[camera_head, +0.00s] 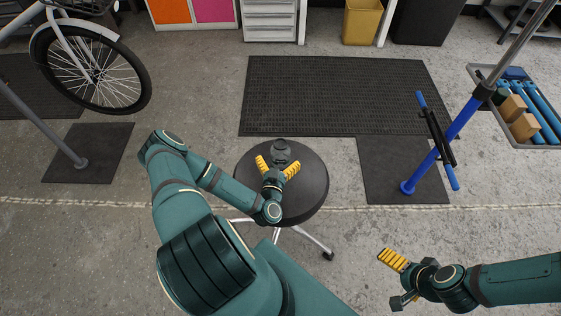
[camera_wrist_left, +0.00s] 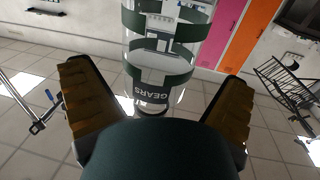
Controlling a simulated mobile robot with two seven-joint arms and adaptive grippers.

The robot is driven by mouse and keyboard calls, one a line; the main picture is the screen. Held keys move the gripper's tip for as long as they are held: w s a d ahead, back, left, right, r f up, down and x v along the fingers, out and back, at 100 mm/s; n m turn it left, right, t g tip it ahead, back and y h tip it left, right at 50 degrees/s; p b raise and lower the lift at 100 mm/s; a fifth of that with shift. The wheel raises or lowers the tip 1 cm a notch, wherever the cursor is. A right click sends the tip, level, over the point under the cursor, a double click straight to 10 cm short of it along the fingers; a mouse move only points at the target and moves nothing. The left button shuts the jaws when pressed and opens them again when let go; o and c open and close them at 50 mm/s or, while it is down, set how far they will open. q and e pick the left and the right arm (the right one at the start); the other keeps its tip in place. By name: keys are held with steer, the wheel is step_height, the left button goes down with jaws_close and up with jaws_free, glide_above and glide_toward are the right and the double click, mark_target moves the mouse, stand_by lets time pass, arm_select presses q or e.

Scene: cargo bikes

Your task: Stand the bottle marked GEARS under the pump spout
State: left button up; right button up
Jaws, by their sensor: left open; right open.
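In the left wrist view the bottle (camera_wrist_left: 165,60) is clear with dark green bands and the word GEARS, which reads upside down in this tilted view. It is ahead of my left gripper (camera_wrist_left: 155,105), whose yellow fingers are spread on either side with gaps. In the head view my left gripper (camera_head: 277,167) is open over the round black stool (camera_head: 310,190). A grey round bottle top (camera_head: 281,149) shows just beyond its fingers. My right gripper (camera_head: 393,281) is open and empty over the floor at lower right. I see no pump spout in either view.
A bike wheel (camera_head: 92,68) stands at upper left. A blue repair-stand post (camera_head: 440,145) and a tray with cardboard boxes (camera_head: 511,108) are on the right. A black mat (camera_head: 340,95) lies behind the stool.

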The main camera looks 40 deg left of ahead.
arm_select(q)
steer(key=shift+b+x, duration=0.35)
steer(key=shift+x, duration=1.65)
steer(key=shift+d, duration=0.15)
steer(key=c, duration=1.1)
steer(key=shift+c, duration=0.2)
